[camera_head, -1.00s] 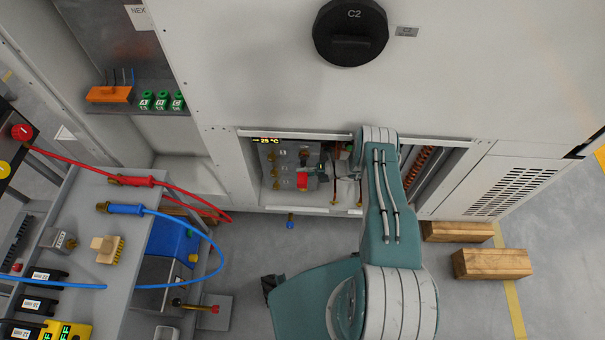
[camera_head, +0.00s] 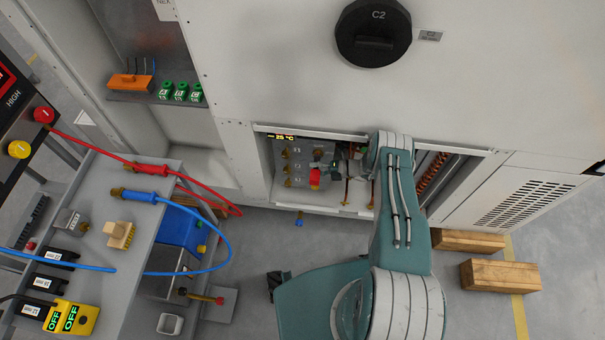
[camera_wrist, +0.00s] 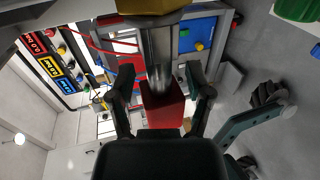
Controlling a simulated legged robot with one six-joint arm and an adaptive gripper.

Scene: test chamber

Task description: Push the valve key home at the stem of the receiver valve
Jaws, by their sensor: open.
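In the wrist view, the valve key shows as a red block (camera_wrist: 162,108) with a bright steel shaft (camera_wrist: 157,55). The shaft runs up to a brass-coloured part (camera_wrist: 150,5) cut off by the top edge; how deep they engage cannot be told. My gripper (camera_wrist: 160,85) is open, with one dark finger on either side of the red block. Finger contact is unclear. In the head view, brass valve fittings (camera_head: 287,168) sit on a grey panel in the open bay. A red piece (camera_head: 315,179) shows beside my gripper (camera_head: 335,168), which my arm partly hides.
The bay's frame (camera_head: 262,165) surrounds my wrist closely. A cart (camera_head: 140,215) with red and blue cables stands at left. Wooden blocks (camera_head: 500,275) lie on the floor at right. A round C2 knob (camera_head: 373,33) is above the bay.

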